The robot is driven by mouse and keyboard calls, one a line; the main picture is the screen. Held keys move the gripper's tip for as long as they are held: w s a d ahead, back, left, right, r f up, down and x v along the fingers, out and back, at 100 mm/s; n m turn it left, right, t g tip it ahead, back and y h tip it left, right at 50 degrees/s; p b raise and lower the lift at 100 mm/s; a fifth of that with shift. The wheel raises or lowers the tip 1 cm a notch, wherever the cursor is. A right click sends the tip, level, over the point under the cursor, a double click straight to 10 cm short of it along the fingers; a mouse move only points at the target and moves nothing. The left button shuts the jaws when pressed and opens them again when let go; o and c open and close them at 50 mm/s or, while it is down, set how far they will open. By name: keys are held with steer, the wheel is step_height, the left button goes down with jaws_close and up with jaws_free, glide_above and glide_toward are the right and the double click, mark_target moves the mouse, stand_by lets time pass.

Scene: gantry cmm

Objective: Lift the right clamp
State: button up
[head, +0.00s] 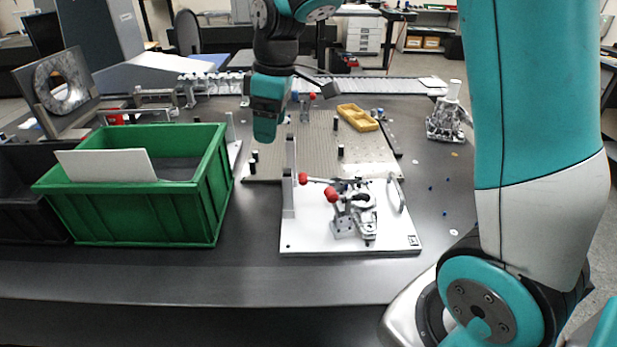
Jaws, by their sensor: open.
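A white fixture plate (305,236) lies on the dark table and carries two metal toggle clamps. The nearer clamp (343,226) has a red-tipped lever lying low, its tip to the left. The farther clamp (342,184) also has a low lever with a red tip at the left, and its body is partly hidden. The clamps stand close together around a small metal part; I cannot tell which is the right clamp. My gripper (268,128) points down, behind and left of the fixture plate and apart from both clamps. It is open and seen side-on, with nothing visible in it.
A green bin (150,213) with a white panel (107,166) stands left of the plate. A perforated plate (325,140) with small posts and a yellow tray (357,117) lies behind. A thin upright post (290,175) stands at the fixture plate's left edge. The table front is clear.

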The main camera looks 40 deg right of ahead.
steer(key=w+d+f, duration=0.5)
steer(key=w+d, duration=0.3)
steer(key=d, duration=0.1)
steer(key=n+h, duration=0.1)
steer(key=n, duration=0.1)
glide_toward(306, 176)
steer(key=shift+g, duration=0.3)
steer(key=f, duration=1)
steer(key=shift+w+a, duration=0.1)
steer(key=shift+w, duration=0.15)
